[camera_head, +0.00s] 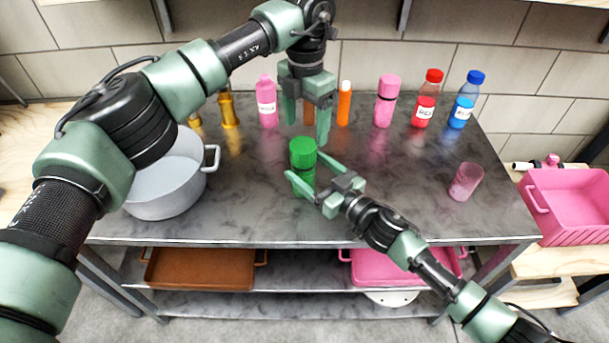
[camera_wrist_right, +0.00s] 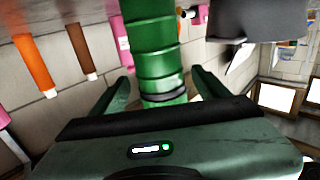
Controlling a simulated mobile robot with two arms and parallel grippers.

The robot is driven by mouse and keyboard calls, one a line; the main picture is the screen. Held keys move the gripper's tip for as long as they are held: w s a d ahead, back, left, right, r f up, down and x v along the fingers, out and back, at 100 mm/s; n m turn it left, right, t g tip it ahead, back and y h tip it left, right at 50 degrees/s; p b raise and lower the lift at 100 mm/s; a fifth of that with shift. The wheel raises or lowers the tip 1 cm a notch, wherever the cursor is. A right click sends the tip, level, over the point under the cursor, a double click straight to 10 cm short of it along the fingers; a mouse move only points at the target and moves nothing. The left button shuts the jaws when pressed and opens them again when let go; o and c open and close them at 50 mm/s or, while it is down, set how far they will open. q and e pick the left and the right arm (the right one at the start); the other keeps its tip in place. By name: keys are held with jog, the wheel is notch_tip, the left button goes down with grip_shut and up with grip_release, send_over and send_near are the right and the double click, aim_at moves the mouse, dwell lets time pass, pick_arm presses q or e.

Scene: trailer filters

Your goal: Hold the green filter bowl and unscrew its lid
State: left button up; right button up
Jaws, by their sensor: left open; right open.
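The green filter bowl (camera_head: 301,183) stands upright on the dark table, with its green lid (camera_head: 303,152) on top. My right gripper (camera_head: 303,172) is open, with its fingers on either side of the bowl; contact cannot be told. In the right wrist view the green filter bowl (camera_wrist_right: 156,60) shows between and beyond the open fingers (camera_wrist_right: 160,85). My left gripper (camera_head: 307,120) is open and points down, above and behind the lid, apart from it in the picture.
A grey pot (camera_head: 165,190) stands at the left. Pink bottles (camera_head: 267,105), an orange bottle (camera_head: 344,105), a red bottle (camera_head: 426,100) and a blue bottle (camera_head: 464,102) line the back. A pink cup (camera_head: 465,182) stands at the right. The table's right-centre is mostly clear.

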aim_at(303, 144)
pick_arm(q)
jog(key=shift+w+a+f, duration=0.25)
jog(key=shift+w+a, duration=0.15)
jog(key=shift+a, duration=0.05)
pick_arm(e)
jog(key=x, duration=0.2)
jog(key=shift+w+a+f, duration=0.2)
jog(key=shift+a+f, duration=0.05)
pick_arm(q)
jog(key=shift+s+d+r, duration=0.1)
jog(key=shift+s+d, duration=0.1)
pick_arm(e)
jog(key=shift+s+d+r, duration=0.15)
jog(key=shift+s, duration=0.05)
jog(key=shift+c, duration=1.2)
grip_shut()
pick_arm(q)
jog(key=m, duration=1.1)
jog(key=shift+m, duration=0.3)
jog(key=m, duration=1.2)
jog(key=shift+w+m, duration=0.1)
jog(key=shift+m, duration=0.2)
jog(key=m, duration=0.6)
jog(key=shift+a+m, duration=0.1)
jog(key=shift+m, duration=0.3)
jog(key=shift+f+m, duration=0.3)
jog(key=shift+f, duration=3.75)
